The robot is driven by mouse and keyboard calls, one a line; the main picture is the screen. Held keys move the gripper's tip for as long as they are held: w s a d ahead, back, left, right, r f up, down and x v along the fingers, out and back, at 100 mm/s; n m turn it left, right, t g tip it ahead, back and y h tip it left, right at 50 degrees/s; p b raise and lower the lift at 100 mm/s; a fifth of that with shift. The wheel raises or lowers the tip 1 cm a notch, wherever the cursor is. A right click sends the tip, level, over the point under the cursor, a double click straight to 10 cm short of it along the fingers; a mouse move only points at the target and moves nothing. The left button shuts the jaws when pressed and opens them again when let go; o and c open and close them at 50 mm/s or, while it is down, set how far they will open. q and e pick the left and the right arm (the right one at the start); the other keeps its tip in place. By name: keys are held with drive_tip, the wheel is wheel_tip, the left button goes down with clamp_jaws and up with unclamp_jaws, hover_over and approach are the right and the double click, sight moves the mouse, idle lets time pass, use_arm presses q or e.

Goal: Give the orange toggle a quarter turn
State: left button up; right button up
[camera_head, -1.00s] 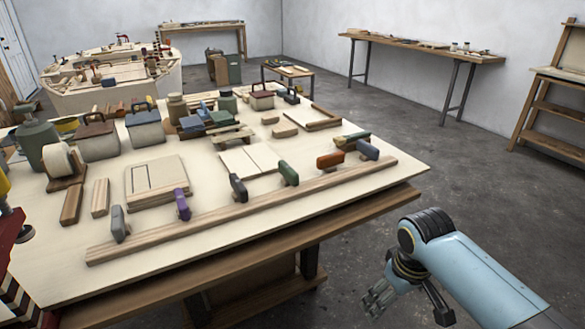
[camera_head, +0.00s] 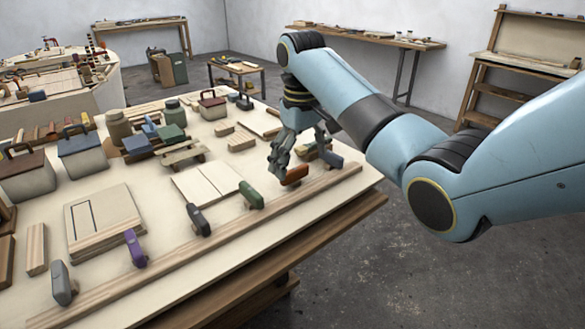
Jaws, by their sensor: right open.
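The orange toggle (camera_head: 295,175) sits on the long wooden strip (camera_head: 215,240) near the table's front edge, between the green toggle (camera_head: 251,195) and the blue toggle (camera_head: 331,158). Its long side lies roughly along the strip. My right gripper (camera_head: 278,170) is open and points down right at the orange toggle, overlapping its left end in the picture. I cannot tell whether the fingers touch it. My left gripper is not in view.
A black toggle (camera_head: 199,220), a purple toggle (camera_head: 135,248) and a grey toggle (camera_head: 64,284) stand further left along the strip. Pale boards (camera_head: 207,182) lie behind. Toolboxes (camera_head: 83,155) and jars (camera_head: 174,113) stand further back. Open floor lies right of the table.

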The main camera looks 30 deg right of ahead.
sight(295, 169)
drive_tip(key=w+d+r, duration=0.1)
drive_tip(key=w+r, duration=0.3)
drive_tip(key=r, duration=0.1)
drive_tip(key=shift+g+y, duration=0.3)
wheel_tip(295, 169, down, 11)
drive_tip(key=shift+d+r, duration=0.1)
drive_tip(key=shift+c, duration=0.3)
drive_tip(key=c, duration=1.1)
